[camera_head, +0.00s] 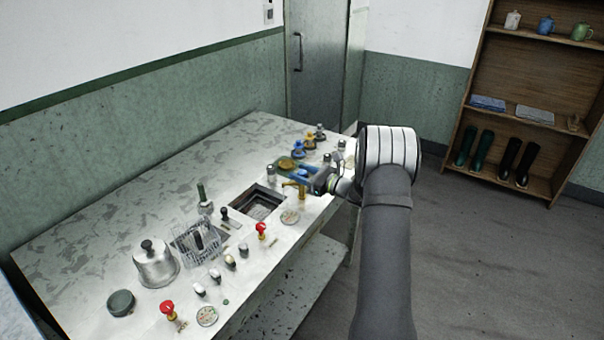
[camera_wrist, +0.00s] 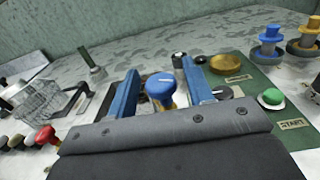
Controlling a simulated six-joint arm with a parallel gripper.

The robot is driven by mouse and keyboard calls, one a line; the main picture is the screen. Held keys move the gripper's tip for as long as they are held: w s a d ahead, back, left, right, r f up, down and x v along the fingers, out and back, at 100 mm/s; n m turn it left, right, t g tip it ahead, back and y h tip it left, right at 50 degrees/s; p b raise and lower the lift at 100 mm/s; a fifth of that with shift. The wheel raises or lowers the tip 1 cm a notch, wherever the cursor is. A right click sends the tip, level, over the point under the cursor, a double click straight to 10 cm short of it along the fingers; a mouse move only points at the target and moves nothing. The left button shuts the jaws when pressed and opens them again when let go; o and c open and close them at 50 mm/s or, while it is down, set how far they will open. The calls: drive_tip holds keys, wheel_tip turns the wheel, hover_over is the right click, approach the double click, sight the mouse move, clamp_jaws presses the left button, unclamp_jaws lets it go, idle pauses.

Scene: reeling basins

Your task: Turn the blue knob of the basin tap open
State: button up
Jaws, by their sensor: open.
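The blue knob (camera_wrist: 160,86) has a white mark on top and sits on a brass tap (camera_wrist: 168,101) in the wrist view. It stands between the two blue fingers of my gripper (camera_wrist: 161,72), which are open on either side of it; I cannot tell whether either finger touches it. In the head view my gripper (camera_head: 296,170) is over the right part of the counter, with the brass tap (camera_head: 302,192) just below it. The knob is hard to make out there. The sunken basin (camera_head: 240,207) lies left of the tap.
A brass dish (camera_wrist: 230,65) and a green button (camera_wrist: 271,97) with a START label (camera_wrist: 291,124) are to the right. Blue and yellow fittings (camera_head: 298,150) stand behind. A wire basket (camera_head: 196,243), red-topped knob (camera_head: 261,229) and metal pot (camera_head: 155,264) stand leftward. The back counter is clear.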

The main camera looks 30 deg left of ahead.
drive_tip(key=c, duration=0.9)
drive_tip(key=shift+w+n+g, duration=0.1)
drive_tip(key=shift+n+g, duration=0.6)
drive_tip(key=shift+g, duration=0.4)
drive_tip(key=shift+n+g+h, duration=0.7)
drive_tip(key=shift+n+g, duration=0.9)
drive_tip(key=shift+g, duration=0.6)
drive_tip(key=o, duration=0.9)
